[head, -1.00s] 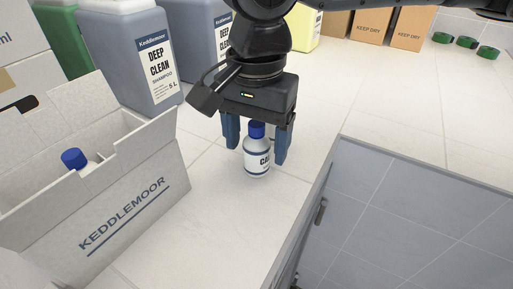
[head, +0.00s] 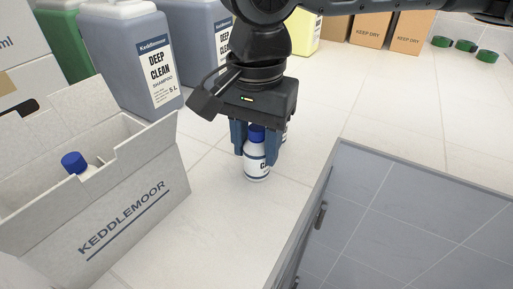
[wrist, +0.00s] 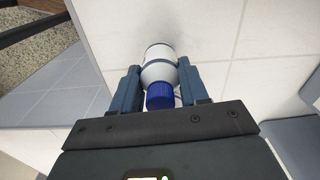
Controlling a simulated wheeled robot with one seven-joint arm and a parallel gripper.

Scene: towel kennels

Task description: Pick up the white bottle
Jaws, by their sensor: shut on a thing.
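The white bottle (head: 257,169) with a blue cap and a dark-lettered label stands upright on the pale tiled counter (head: 215,225) in the head view. My gripper (head: 255,160) points down over it, with its two blue fingers shut on the bottle's sides. In the wrist view, the white bottle (wrist: 161,62) is between the two fingertips of my gripper (wrist: 157,78), its blue cap toward the palm. Its base appears to rest on the counter. The fingers hide part of its label and sides.
A KEDDLEMOOR carton (head: 125,215) on the left holds another blue-capped bottle (head: 76,163). Large shampoo jugs (head: 135,60) stand behind. Cardboard boxes (head: 372,28) and green rolls (head: 465,45) are at the back right.

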